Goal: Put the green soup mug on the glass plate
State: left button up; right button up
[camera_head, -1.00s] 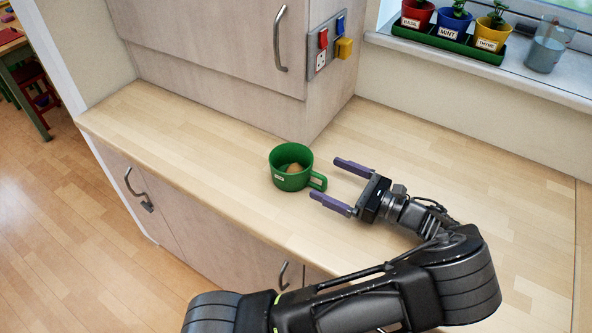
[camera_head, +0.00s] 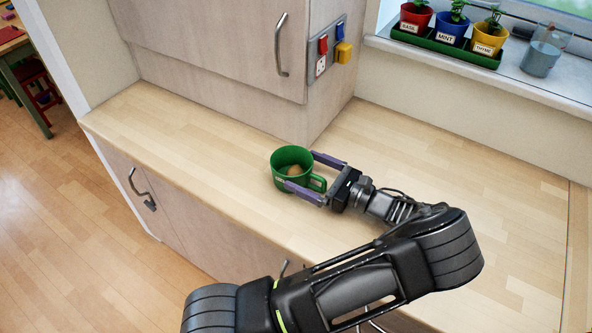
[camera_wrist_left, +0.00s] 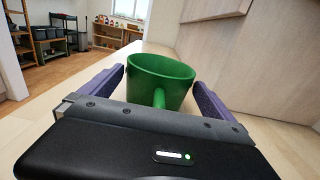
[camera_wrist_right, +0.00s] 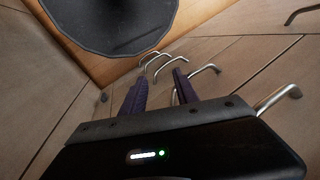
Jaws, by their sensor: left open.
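The green soup mug (camera_head: 279,171) stands upright on the wooden worktop, with something brown inside. Its handle points right, towards my left gripper. My left gripper (camera_head: 301,170) is open, with its purple fingers on either side of the mug. In the left wrist view the mug (camera_wrist_left: 160,72) sits between the two fingers, handle facing the palm, with small gaps seeming to show at both sides. My right gripper (camera_wrist_right: 157,85) is open and empty in front of cabinet fronts, below the worktop. No glass plate is visible in any view.
A tall cabinet (camera_head: 210,60) with switches on its side stands behind the mug. The windowsill holds potted herbs in a green tray (camera_head: 440,45) and a glass (camera_head: 541,58). The worktop (camera_head: 450,170) right of the arm is clear.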

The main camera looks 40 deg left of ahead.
pick_arm(q)
jog(key=shift+c, duration=0.4)
jog(key=c, duration=1.3)
jog(key=shift+o, duration=0.2)
notch_tip(320, 180, up, 10)
jog(key=b, duration=0.2)
